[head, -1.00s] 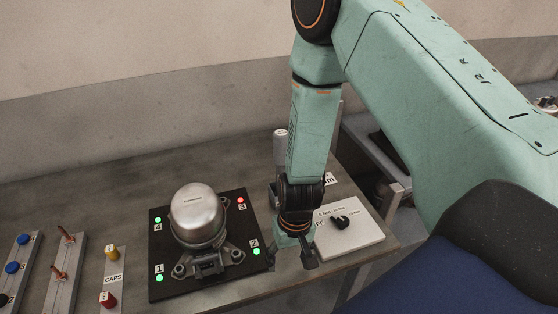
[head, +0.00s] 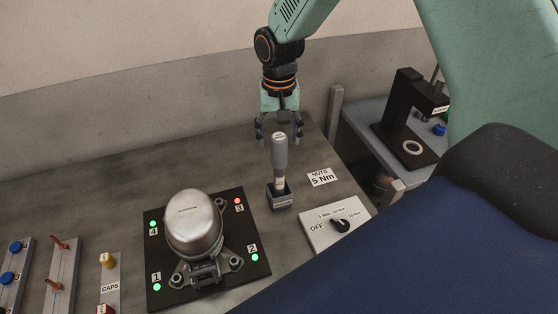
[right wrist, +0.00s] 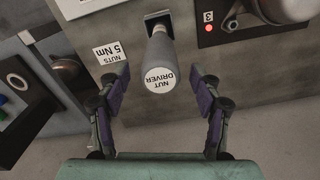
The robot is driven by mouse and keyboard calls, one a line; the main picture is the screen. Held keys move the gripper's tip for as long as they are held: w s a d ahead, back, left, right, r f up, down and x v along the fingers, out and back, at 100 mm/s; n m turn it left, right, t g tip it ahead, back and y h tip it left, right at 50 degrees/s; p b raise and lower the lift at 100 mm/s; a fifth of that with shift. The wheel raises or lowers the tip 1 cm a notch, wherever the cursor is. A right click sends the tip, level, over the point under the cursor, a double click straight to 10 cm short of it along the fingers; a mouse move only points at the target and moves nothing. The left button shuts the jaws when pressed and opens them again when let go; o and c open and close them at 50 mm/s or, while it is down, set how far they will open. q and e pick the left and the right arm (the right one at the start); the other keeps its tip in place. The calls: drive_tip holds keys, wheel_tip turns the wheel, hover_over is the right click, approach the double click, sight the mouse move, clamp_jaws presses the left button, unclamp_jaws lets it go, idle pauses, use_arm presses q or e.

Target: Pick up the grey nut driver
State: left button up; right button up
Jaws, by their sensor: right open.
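The grey nut driver (head: 280,158) stands upright in a small dark holder (head: 281,197) on the table, to the right of the compressor. In the right wrist view the nut driver (right wrist: 161,62) shows its round end labelled "NUT DRIVER" toward the camera. My right gripper (head: 279,137) is open and empty, at the height of the handle's top and just behind it in the head view. In the right wrist view the fingers (right wrist: 160,85) stand apart to either side of the handle, with gaps. My left gripper is not in view.
The silver compressor (head: 195,222) sits on a black plate (head: 160,294) with numbered lights: 3 red, the others green. A dial box (head: 317,235) and a "NUTS 5 Nm" label (head: 321,177) lie right of the holder. Part racks (head: 64,270) stand left. A black stand (head: 405,108) is back right.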

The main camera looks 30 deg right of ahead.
sight(279, 159)
drive_tip(key=shift+s+f, duration=0.1)
drive_tip(key=shift+s, duration=0.1)
drive_tip(key=f, duration=0.3)
drive_tip(key=f+p, duration=0.1)
drive_tip(key=f, duration=0.2)
drive_tip(key=shift+w+a+f, duration=0.1)
drive_tip(key=shift+w, duration=0.1)
drive_tip(key=shift+s+f, duration=0.25)
drive_tip(key=shift+f, duration=0.3)
drive_tip(key=shift+w, duration=0.1)
drive_tip(key=shift+w+f, duration=0.15)
drive_tip(key=c, duration=0.3)
drive_tip(key=shift+s, duration=0.2)
drive_tip(key=c, duration=0.6)
drive_tip(key=shift+w, duration=0.15)
clamp_jaws()
